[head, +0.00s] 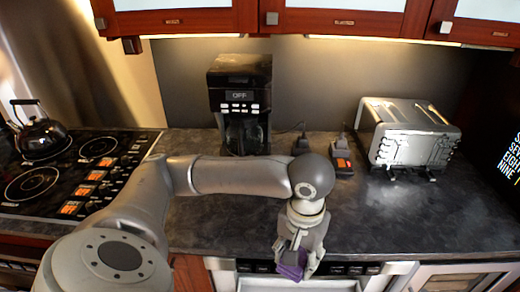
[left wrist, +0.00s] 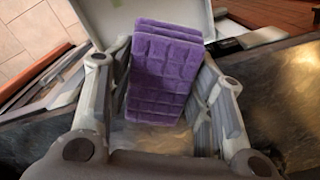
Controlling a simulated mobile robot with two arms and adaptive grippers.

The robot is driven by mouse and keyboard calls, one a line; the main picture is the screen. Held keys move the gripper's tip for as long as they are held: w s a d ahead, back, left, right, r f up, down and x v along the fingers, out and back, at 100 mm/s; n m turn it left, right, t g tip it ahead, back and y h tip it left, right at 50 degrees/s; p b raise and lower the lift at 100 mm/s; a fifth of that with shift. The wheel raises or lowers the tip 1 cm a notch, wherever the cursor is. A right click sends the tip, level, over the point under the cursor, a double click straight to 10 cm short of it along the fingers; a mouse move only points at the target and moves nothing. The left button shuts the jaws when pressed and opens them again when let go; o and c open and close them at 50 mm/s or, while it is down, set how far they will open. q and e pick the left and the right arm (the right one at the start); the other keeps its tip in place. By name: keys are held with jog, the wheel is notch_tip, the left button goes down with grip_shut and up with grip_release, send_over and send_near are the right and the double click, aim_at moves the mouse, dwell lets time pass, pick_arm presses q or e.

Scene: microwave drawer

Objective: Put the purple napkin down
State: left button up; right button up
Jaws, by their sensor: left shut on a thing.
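The purple napkin (left wrist: 163,75) is a folded, quilted stack with several layers. It sits between the two fingers of my left gripper (left wrist: 160,110) in the left wrist view, and the gripper is shut on it. In the head view my left gripper (head: 297,262) points down at the counter's front edge, with part of the napkin (head: 291,264) showing between its fingers. A pale drawer-like opening (head: 335,285) lies just below and in front of the gripper. My right gripper is not in view.
The dark counter (head: 400,215) is mostly clear at right. A coffee maker (head: 240,100), a toaster (head: 408,135) and two small dark items with an orange label (head: 342,160) stand at the back. A stove with a kettle (head: 38,130) is at left. Cabinets (head: 350,18) hang above.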

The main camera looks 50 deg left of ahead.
pick_arm(q)
jog(key=s+a+r+n+p, duration=0.1)
jog(key=s+a+r+n, duration=0.2)
jog(key=a+n, duration=0.5)
jog(key=m+p, duration=0.2)
jog(key=p, duration=0.1)
send_over(253, 222)
jog(key=f, duration=0.8)
jog(key=shift+s+d+f, duration=0.25)
jog(key=shift+d+f, duration=0.15)
jog(key=shift+w+a+f, duration=0.4)
jog(key=shift+f, duration=0.3)
notch_tip(253, 222, down, 2)
jog(key=shift+s+f+p, duration=0.1)
jog(key=shift+p, duration=0.65)
jog(key=shift+f, duration=0.4)
jog(key=shift+f, duration=0.15)
